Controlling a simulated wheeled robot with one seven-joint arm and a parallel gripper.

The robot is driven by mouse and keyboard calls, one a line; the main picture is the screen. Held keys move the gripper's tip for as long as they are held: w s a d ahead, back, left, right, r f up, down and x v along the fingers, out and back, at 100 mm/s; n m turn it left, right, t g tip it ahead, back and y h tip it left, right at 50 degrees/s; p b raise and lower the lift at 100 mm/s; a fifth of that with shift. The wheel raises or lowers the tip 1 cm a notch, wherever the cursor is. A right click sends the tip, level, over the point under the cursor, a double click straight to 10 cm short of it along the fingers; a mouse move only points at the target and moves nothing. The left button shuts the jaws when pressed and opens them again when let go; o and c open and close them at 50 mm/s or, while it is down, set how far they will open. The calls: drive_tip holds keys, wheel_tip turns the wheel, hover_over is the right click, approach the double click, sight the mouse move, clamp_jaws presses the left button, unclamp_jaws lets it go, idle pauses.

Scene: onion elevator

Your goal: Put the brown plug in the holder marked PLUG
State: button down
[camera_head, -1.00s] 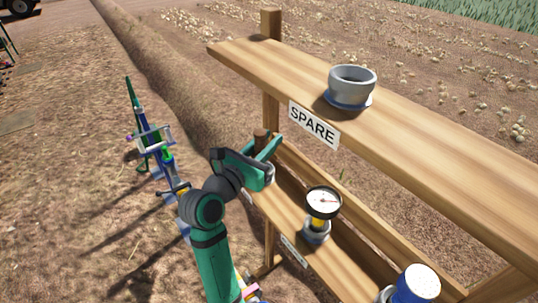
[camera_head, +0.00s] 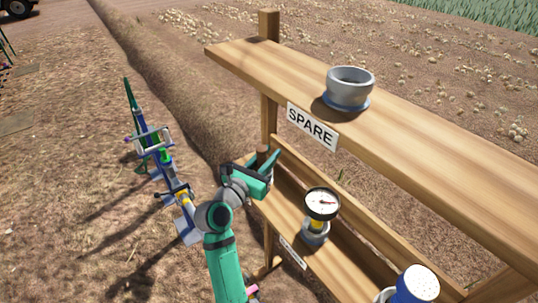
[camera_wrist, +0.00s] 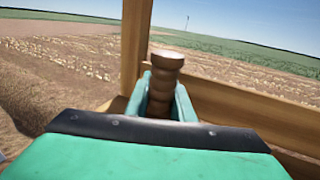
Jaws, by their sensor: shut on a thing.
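My gripper (camera_head: 266,169) is shut on the brown plug (camera_head: 262,150) at the far left end of the lower shelf. In the wrist view, the plug (camera_wrist: 166,66) stands upright between the teal fingers (camera_wrist: 163,98), its ridged top above them. The gripper body hides the plug's lower part, so I cannot tell whether its bottom touches a holder. The lower shelf (camera_head: 273,213) carries small white labels; one label (camera_head: 293,252) is too slanted to read. No PLUG mark is readable, and its holder is hidden.
The upper shelf (camera_head: 430,125), marked SPARE (camera_head: 312,126), holds a grey cup-like part (camera_head: 349,88). A wooden post (camera_head: 269,100) rises close beyond the gripper.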

drive_tip(key=shift+f, duration=0.35)
drive_tip(key=c, duration=1.5)
unclamp_jaws()
drive_tip(key=shift+c, duration=0.2)
drive_tip(key=shift+r, duration=0.1)
drive_tip(key=shift+r, duration=0.25)
drive_tip(key=v, duration=1.2)
drive_tip(key=shift+s, duration=0.1)
